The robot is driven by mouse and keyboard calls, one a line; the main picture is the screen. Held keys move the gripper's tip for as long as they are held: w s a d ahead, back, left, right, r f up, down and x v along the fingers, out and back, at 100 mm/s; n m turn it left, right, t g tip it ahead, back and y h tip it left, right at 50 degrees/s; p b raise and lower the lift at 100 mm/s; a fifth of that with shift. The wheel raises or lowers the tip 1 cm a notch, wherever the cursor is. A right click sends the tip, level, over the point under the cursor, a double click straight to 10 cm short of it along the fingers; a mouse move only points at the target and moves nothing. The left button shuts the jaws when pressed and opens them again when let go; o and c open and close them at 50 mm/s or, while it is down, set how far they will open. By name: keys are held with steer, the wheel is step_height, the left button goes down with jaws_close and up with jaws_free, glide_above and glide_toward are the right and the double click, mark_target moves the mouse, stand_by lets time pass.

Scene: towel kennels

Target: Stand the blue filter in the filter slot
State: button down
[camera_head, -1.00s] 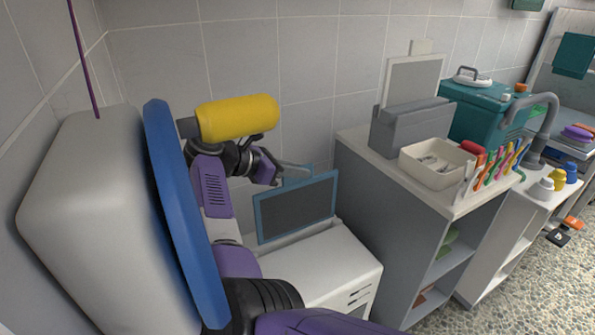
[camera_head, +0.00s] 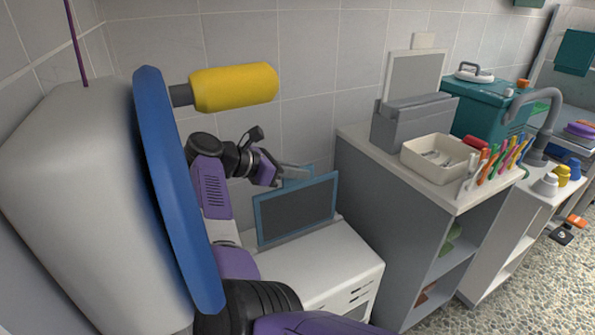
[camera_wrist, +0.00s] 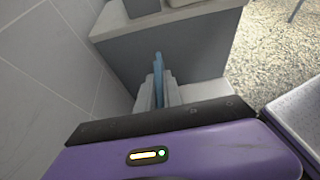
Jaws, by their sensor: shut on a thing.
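The blue filter (camera_head: 296,210) is a dark panel in a blue frame with a tab on top. It stands upright over the back of a white cabinet (camera_head: 318,262). My gripper (camera_head: 294,172) is shut on the tab at its top edge. In the wrist view the filter (camera_wrist: 158,66) shows edge-on as a thin blue strip between the two fingers of my gripper (camera_wrist: 158,88). Its lower edge is at the cabinet's top by the back. I cannot make out the filter slot clearly, nor tell whether the lower edge is inside it.
A grey counter unit (camera_head: 385,185) stands close right of the filter. It carries a grey holder with a pale panel (camera_head: 415,78), a cream tray (camera_head: 440,172) and coloured clips. A tiled wall is behind. A large blue-rimmed grey body (camera_head: 178,190) and yellow roller (camera_head: 235,87) are at left.

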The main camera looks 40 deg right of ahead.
steer(key=shift+f, duration=0.45)
steer(key=shift+f+b, duration=0.1)
steer(key=shift+b, duration=0.2)
steer(key=shift+f+b, duration=0.85)
steer(key=b, duration=0.7)
glide_above(297, 231)
steer(key=shift+w+d+f, duration=0.15)
steer(key=shift+f, duration=1.95)
steer(key=shift+w+d+f, duration=0.1)
steer(key=shift+d+f, duration=0.05)
steer(key=shift+f, duration=1.95)
steer(key=shift+f+b, duration=2.55)
steer(key=shift+f, duration=1.35)
